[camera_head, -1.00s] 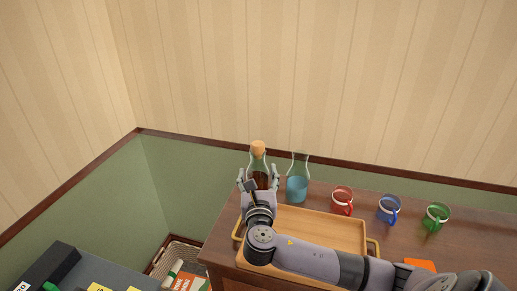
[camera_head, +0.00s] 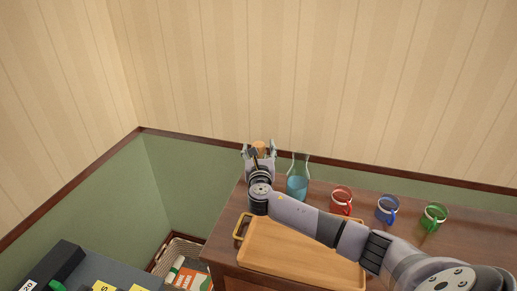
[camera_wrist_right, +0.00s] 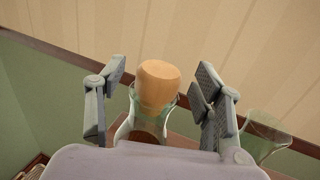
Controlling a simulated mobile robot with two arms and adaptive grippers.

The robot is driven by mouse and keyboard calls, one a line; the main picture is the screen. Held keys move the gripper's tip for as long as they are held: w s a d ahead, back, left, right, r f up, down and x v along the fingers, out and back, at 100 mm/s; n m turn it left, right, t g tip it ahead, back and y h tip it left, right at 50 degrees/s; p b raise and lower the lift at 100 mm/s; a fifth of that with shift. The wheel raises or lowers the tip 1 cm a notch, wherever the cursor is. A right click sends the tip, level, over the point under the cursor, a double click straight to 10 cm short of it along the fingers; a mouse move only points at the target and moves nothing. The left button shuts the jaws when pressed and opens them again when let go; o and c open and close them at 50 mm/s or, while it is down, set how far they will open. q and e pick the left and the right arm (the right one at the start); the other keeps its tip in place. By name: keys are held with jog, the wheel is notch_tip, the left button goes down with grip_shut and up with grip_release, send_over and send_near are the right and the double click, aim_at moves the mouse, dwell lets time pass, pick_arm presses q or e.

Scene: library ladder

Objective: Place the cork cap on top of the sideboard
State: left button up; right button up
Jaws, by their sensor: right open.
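The cork cap (camera_head: 259,146) sits in the neck of a glass bottle with dark brown contents. In the right wrist view the cork cap (camera_wrist_right: 157,84) is upright in the bottle's mouth, with the bottle (camera_wrist_right: 143,128) below it. My right gripper (camera_head: 259,149) is open, its fingers on either side of the cork cap and apart from it. In the head view it hides most of the bottle. The sideboard (camera_head: 420,252) is brown wood, and the bottle stands at its back left. My left gripper is not in view.
A flask with blue liquid (camera_head: 297,185) stands just right of the bottle. Red (camera_head: 341,201), blue (camera_head: 387,209) and green (camera_head: 433,217) mugs line the back. A wooden tray (camera_head: 290,262) lies in front, under my right arm. Bare sideboard top shows between tray and mugs.

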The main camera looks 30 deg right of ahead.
jog(key=c, duration=1.1)
jog(key=shift+o, duration=0.2)
jog(key=shift+w+r, duration=0.1)
jog(key=shift+r, duration=0.05)
